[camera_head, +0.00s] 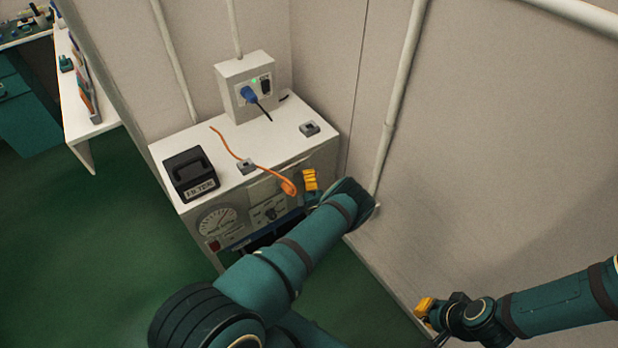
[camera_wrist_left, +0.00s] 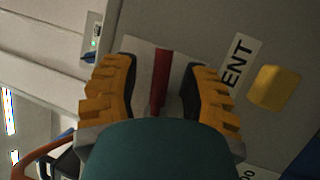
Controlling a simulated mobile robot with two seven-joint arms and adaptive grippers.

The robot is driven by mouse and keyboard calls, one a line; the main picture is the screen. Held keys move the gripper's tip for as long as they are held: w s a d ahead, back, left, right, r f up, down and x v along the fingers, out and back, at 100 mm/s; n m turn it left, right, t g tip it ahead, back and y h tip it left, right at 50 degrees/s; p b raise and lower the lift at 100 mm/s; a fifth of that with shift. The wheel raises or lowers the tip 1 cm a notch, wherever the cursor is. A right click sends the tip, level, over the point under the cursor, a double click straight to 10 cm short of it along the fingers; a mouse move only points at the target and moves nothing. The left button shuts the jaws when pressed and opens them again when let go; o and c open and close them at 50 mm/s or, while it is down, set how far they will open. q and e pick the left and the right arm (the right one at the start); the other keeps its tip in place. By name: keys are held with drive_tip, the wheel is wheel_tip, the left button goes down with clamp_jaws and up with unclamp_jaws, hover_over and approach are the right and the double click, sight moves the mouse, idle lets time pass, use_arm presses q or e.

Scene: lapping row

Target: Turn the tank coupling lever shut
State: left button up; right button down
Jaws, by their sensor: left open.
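A red lever-like bar (camera_wrist_left: 161,78) stands on a pale plate between the fingers of my left gripper (camera_wrist_left: 161,66) in the left wrist view; I take it for the coupling lever. The fingers are open, one on each side of it, with visible gaps. In the head view my left gripper (camera_head: 310,181) is at the right end of the white cabinet's front (camera_head: 262,215), and the lever is hidden there. My right gripper (camera_head: 426,308) is low at the right, by the wall, away from the cabinet; its jaw opening is too small to tell.
On the cabinet top lie a black box (camera_head: 190,174), an orange cable (camera_head: 232,151) and small grey blocks. A socket box (camera_head: 245,87) with a blue plug stands behind. A round gauge (camera_head: 217,221) is on the front. A wall closes off the right; green floor is clear at left.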

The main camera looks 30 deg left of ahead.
sight(294, 168)
use_arm(q)
clamp_jaws()
